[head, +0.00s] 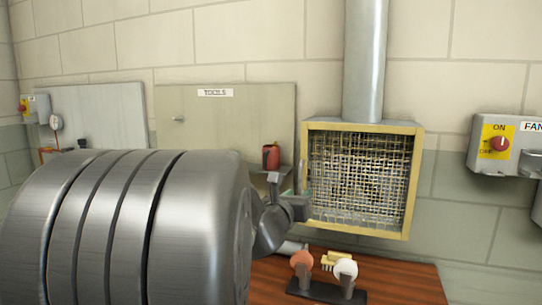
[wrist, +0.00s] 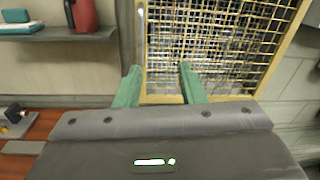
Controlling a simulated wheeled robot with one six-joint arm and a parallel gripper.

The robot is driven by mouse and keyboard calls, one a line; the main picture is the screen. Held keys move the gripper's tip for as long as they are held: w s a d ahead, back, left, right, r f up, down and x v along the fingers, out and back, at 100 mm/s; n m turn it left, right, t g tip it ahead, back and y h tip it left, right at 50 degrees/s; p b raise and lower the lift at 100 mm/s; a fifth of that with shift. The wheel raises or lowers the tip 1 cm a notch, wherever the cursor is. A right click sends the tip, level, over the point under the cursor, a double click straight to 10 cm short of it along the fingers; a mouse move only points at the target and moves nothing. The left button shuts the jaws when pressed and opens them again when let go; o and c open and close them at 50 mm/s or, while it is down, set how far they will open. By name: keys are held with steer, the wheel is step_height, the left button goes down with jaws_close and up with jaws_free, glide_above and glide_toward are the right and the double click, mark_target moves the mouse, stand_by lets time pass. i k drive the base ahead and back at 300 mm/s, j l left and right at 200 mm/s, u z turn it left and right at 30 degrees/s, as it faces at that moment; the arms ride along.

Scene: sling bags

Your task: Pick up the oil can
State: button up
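A red can with a dark top (head: 271,158), which looks like the oil can, stands upright in front of the tools panel in the head view. In the wrist view the lower part of the red can (wrist: 85,14) shows at the upper left, on a grey shelf (wrist: 58,33); its top is cut off by the frame edge. My gripper (wrist: 158,82) has its two green fingers apart with nothing between them. It faces the mesh vent, to the right of the can, and is not touching it.
A yellow-framed mesh vent (head: 360,178) is on the wall. A teal item (wrist: 18,27) lies on the shelf left of the can. A wooden bench (head: 405,284) below holds a dark stand (head: 325,291) and a yellow brush (head: 338,260). My arm hides much of the left side.

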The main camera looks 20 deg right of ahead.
mark_target(270, 154)
steer(key=i+j+z, duration=0.3)
steer(key=i+j, duration=0.15)
steer(key=j, duration=0.25)
steer(key=i+j+z, duration=0.15)
steer(key=j, duration=0.2)
steer(key=i+j+z, duration=0.15)
steer(key=j, duration=0.25)
steer(key=i+j+z, duration=0.15)
steer(key=j, duration=0.3)
steer(key=i, duration=0.1)
